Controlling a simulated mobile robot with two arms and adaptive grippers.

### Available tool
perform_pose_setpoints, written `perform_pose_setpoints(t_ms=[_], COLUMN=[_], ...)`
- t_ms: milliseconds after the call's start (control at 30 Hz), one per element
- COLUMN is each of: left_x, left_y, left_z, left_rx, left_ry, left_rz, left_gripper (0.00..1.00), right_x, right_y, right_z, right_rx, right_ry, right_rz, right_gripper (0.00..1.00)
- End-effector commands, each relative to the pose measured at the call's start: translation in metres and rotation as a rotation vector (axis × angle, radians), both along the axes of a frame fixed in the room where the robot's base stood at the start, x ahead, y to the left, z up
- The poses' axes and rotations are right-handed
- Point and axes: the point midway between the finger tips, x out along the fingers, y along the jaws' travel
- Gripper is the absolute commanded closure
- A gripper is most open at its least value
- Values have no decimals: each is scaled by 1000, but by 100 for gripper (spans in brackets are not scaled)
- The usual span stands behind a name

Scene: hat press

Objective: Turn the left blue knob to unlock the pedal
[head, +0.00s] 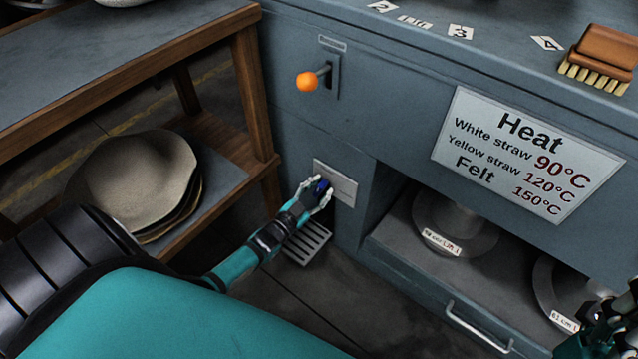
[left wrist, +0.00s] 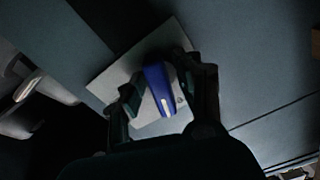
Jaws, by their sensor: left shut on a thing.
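The blue knob (head: 320,186) sits on a light metal plate (head: 341,184) low on the front of the grey-blue cabinet. My left gripper (head: 318,194) is shut on the knob, with its fingers on either side of it. In the left wrist view the blue knob (left wrist: 158,88) shows between the two fingers, tilted a little against the plate (left wrist: 110,82). The slatted pedal (head: 306,243) is near the floor just below the gripper, partly hidden by my left arm. My right gripper (head: 612,330) shows only in part at the bottom right corner, and its fingertips are unclear.
An orange-tipped lever (head: 308,81) sticks out of the cabinet above the knob. A wooden shelf with felt hat shapes (head: 135,175) stands close on the left. An open bay with round metal hat blocks (head: 450,225) is right of the knob. A brush (head: 603,55) lies on top.

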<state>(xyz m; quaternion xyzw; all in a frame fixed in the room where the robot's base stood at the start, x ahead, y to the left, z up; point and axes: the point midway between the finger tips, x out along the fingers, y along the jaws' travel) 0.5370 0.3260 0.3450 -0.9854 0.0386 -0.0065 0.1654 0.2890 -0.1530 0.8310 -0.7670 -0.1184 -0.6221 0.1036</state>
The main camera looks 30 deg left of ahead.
Motion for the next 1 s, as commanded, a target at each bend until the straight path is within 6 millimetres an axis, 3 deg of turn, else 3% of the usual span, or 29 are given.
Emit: perform_pose_setpoints(t_ms=[400,1000], left_x=[0,0], left_y=[1,1], left_z=[0,-1], left_rx=[-269,-349], left_ry=[23,30], left_rz=[1,2], left_gripper=[98,98], right_x=[0,5], right_y=[0,2], right_z=[11,11], right_rx=[0,-9], right_ry=[0,26], right_rz=[0,-1], right_gripper=[60,60])
